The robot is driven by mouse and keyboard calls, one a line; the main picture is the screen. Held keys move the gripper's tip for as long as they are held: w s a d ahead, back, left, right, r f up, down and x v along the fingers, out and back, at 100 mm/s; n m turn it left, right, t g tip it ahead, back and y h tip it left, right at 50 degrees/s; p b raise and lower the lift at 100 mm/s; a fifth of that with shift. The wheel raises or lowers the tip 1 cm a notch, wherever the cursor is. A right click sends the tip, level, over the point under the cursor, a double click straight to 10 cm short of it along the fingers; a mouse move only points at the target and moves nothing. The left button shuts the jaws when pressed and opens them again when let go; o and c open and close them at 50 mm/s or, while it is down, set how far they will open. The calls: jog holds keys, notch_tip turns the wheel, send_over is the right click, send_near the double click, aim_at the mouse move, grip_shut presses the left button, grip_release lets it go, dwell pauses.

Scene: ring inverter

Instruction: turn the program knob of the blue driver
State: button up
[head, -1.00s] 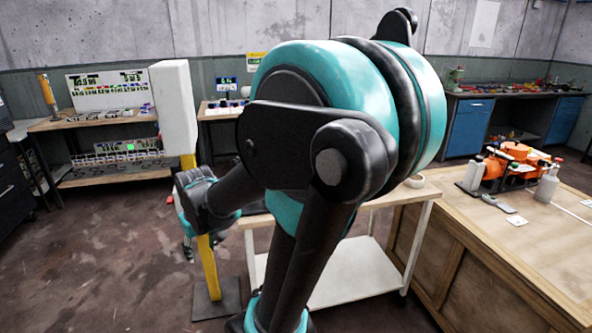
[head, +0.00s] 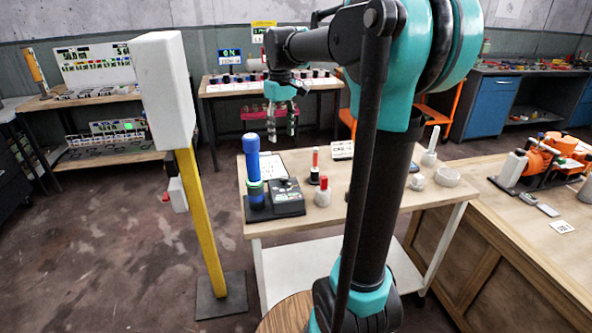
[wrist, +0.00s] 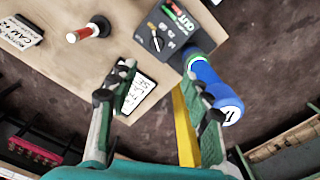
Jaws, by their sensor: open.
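The blue driver (head: 252,168) stands upright in a dark control box (head: 287,202) on the front left of the wooden-topped table in the head view. In the wrist view the driver (wrist: 215,88) lies right of centre, its blue end beside one finger in the picture.
The table (head: 345,205) also holds a red-topped tool (head: 315,165), a white pot with a red top (head: 323,192) and a white bowl (head: 447,177). A yellow post with a white box (head: 170,90) stands left of the table. Open floor lies at the left.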

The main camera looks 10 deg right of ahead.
aim_at(284, 178)
jog(key=f, duration=1.6)
jog(key=shift+w+d+f, duration=0.2)
jog(key=shift+w+f, duration=0.05)
jog(key=shift+w, duration=0.15)
grip_shut()
